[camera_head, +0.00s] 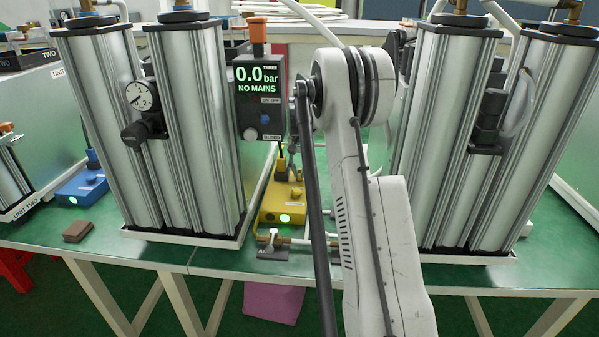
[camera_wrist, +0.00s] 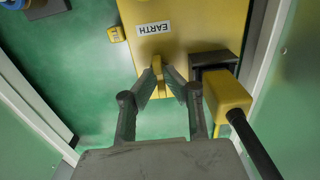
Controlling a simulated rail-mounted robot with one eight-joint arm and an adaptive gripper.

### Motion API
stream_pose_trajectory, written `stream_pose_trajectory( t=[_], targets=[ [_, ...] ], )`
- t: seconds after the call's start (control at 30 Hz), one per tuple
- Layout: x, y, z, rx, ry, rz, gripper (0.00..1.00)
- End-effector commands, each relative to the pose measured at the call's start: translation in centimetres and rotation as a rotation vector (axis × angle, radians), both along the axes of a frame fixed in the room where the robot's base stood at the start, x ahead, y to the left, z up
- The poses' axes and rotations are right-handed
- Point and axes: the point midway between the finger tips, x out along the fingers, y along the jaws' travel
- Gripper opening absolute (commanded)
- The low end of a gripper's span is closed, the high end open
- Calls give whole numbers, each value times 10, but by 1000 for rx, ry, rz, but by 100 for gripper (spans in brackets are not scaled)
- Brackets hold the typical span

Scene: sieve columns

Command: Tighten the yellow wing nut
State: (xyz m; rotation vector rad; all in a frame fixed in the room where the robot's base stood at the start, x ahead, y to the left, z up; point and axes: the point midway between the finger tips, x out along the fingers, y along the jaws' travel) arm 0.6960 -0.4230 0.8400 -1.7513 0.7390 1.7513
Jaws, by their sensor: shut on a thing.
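In the wrist view a yellow box (camera_wrist: 185,25) carries a white label reading EARTH. The yellow wing nut (camera_wrist: 157,67) stands out at the box's near edge. My gripper (camera_wrist: 163,78) has its two dark fingers closed in on it from both sides, and the nut shows between the fingertips. A yellow connector (camera_wrist: 226,92) with a black cable sits just right of the fingers. In the head view the yellow box (camera_head: 283,205), with a lit green light, lies on the bench between the silver columns. My arm hides much of that area, and I cannot make out the wing nut there.
Silver columns stand left (camera_head: 200,130) and right (camera_head: 470,140) of the narrow gap. A control unit (camera_head: 260,95) reads 0.0 bar, NO MAINS. A blue box (camera_head: 82,188) and a brown block (camera_head: 77,230) lie at the left.

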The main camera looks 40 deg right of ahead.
Motion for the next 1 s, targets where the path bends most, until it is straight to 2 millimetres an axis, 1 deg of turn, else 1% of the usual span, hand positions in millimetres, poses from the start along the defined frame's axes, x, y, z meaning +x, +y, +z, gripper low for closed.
stream_pose_trajectory(
  t=[0.43,0.47,0.5,0.6,0.87,1.0],
  targets=[
    [0,0,0,-1,-1,-10,0],
    [0,0,0,-1,-1,-10,10],
    [0,0,0,-1,-1,-10,15],
    [0,0,0,0,0,-9,27],
    [0,0,1,0,0,-9,27],
    [0,0,11,0,0,-9,27]
  ],
)
